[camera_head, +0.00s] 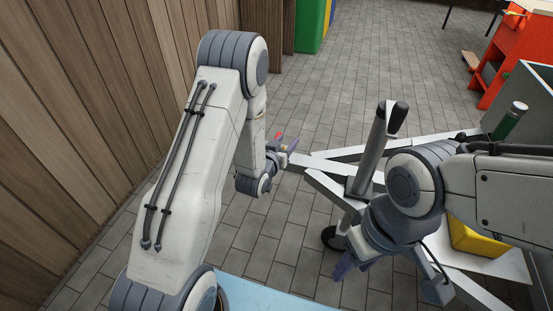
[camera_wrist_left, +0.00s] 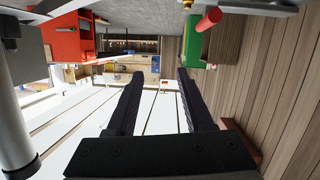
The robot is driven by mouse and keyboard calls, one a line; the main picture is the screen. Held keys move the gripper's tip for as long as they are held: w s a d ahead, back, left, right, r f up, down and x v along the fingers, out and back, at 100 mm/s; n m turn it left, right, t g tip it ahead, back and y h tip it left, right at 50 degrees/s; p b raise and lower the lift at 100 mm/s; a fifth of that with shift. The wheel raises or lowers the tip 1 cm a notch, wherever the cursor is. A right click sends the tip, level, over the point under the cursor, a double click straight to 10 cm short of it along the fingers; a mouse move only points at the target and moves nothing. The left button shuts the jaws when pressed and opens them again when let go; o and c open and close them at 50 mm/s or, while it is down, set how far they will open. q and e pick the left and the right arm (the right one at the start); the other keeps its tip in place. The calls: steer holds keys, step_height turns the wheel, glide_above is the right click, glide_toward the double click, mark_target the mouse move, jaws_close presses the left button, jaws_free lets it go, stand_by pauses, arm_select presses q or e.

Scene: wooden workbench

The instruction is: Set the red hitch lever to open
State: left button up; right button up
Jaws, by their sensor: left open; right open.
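The red hitch lever (camera_head: 278,136) shows as a small red tip beside my left gripper (camera_head: 284,148), at the front end of the pale trailer drawbar (camera_head: 322,155). Most of the hitch is hidden behind my left wrist in the head view. In the left wrist view the red lever (camera_wrist_left: 208,20) is a red rod near the top, right of and apart from the fingers. My left gripper (camera_wrist_left: 160,76) is open with nothing between its fingers. My right gripper (camera_head: 392,280) is open and apart from the lever, below its wrist, near the drawbar's right side.
A grey jack post (camera_head: 372,150) with a black handle rises between my arms. A yellow box (camera_head: 475,241) and green bottle (camera_head: 510,119) are on the trailer at right. A wooden wall (camera_head: 75,110) stands at left. Grey floor (camera_head: 365,60) lies open beyond.

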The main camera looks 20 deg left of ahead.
mark_target(280, 132)
arm_select(q)
steer(key=s+a+f+n+t+y+b, duration=0.1)
steer(key=a+f+n+t+y+b, duration=0.15)
steer(key=a+f+b, duration=0.45)
steer(key=shift+m+t+h, duration=0.25)
steer(key=shift+m+h, duration=0.1)
steer(key=shift+h, duration=0.1)
steer(key=w, duration=0.3)
steer(key=w+f, duration=0.1)
steer(key=w, duration=0.2)
steer(key=w+d+b, duration=0.1)
steer(key=w, duration=0.2)
steer(key=shift+f, duration=0.15)
steer(key=shift+w, duration=0.5)
arm_select(e)
step_height(280, 132, down, 11)
steer(key=shift+r, duration=0.15)
arm_select(q)
steer(key=shift+c, duration=0.4)
jaws_close()
